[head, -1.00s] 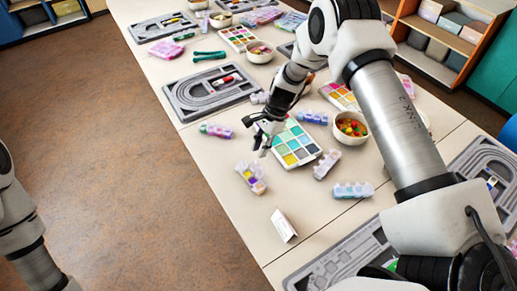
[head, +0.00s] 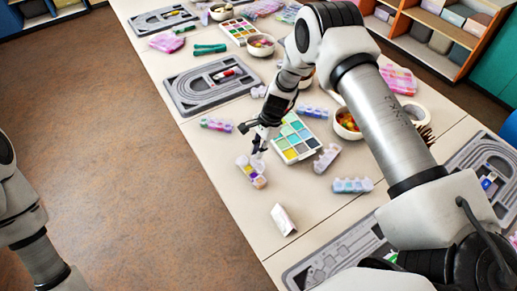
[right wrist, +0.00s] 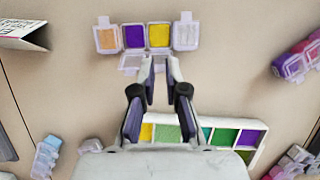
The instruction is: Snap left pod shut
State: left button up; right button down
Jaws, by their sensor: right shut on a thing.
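The left pod (head: 245,162) is a small clear bead case on the near table, left of the paint-like colour tray. In the right wrist view the pod (right wrist: 134,37) shows a row of orange, purple, yellow and pale compartments. A clear lid flap (right wrist: 130,64) sticks out from the purple one toward my gripper. My right gripper (head: 258,150) is just above the pod; in its wrist view the fingertips (right wrist: 164,66) are close together at the pod's near edge, by the yellow compartment, shut on what looks like a lid there. The held part is mostly hidden. My left gripper is out of view.
The colour tray (head: 297,139) lies just right of my right gripper. Closed pods (head: 326,158) (head: 352,185) lie further right. A folded white card (head: 283,219) stands in front. A grey bead board (head: 213,83) lies behind.

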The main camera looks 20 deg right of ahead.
aim_at(252, 164)
jog(key=shift+s+a+r+h+p, duration=0.15)
jog(key=shift+a+r+h+p, duration=0.2)
jog(key=shift+a+h+p, duration=0.55)
jog(key=shift+t+h+p, duration=0.3)
jog(key=shift+h+p, duration=0.1)
jog(key=shift+h, duration=0.1)
jog(key=shift+a+f+h, duration=0.15)
jog(key=shift+f+h, duration=0.05)
jog(key=shift+h, duration=0.2)
jog(key=h+b, duration=0.1)
jog(key=b, duration=0.1)
jog(key=a+h+b, duration=0.1)
jog(key=b, duration=0.2)
jog(key=shift+s+a+f+t+b, duration=0.1)
jog(key=shift+s+f+t+b, duration=0.05)
jog(key=shift+f+t+b, duration=0.2)
jog(key=shift+a+r+h+b, duration=0.15)
jog(key=shift+r+h+b, duration=0.1)
jog(key=shift+h+b, duration=0.35)
jog(key=shift+s, duration=0.1)
jog(key=c, duration=1.5)
grip_release()
jog(key=shift+r, duration=0.1)
jog(key=shift+o, duration=0.2)
